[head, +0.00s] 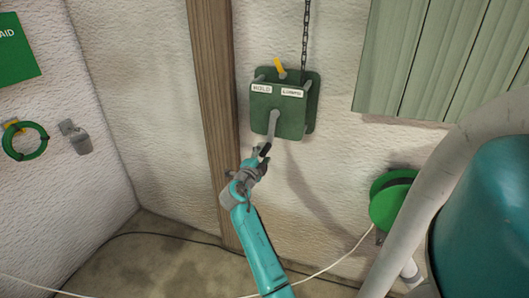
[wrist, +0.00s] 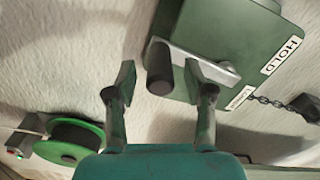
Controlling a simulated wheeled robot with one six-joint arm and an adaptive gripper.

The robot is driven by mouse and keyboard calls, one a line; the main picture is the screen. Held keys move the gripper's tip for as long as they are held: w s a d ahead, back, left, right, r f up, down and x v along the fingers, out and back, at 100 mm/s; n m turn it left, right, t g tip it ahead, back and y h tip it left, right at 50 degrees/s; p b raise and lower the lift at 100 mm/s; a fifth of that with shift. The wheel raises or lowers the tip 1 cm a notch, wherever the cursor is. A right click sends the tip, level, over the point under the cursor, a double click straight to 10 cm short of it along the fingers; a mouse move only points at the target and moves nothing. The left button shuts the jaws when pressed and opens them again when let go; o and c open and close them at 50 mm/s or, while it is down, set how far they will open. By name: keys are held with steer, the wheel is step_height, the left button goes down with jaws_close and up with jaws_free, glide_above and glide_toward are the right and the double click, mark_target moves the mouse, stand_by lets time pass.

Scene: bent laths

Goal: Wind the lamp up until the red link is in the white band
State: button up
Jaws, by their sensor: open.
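A green winch box (head: 276,110) is on the white wall, with a HOLD label and a second label on its front. A yellow lever (head: 279,68) stands up from its top, leaning left. The grey crank arm (head: 273,124) hangs down from the front to a dark grip, which shows clearly in the wrist view (wrist: 160,78). My gripper (head: 262,160) is at the crank's lower end. In the wrist view its open fingers (wrist: 158,80) appear either side of the grip, with gaps. A dark chain (head: 305,35) runs up from the box. No lamp, red link or white band shows.
A wooden post (head: 212,100) stands left of the box. A green reel (head: 390,200) is on the wall at lower right. Green slats (head: 440,60) hang at upper right. A green hose coil (head: 25,140) hangs at left. A pale cable crosses low down.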

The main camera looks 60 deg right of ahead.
steer(key=a, duration=0.9)
steer(key=shift+s+a, duration=0.4)
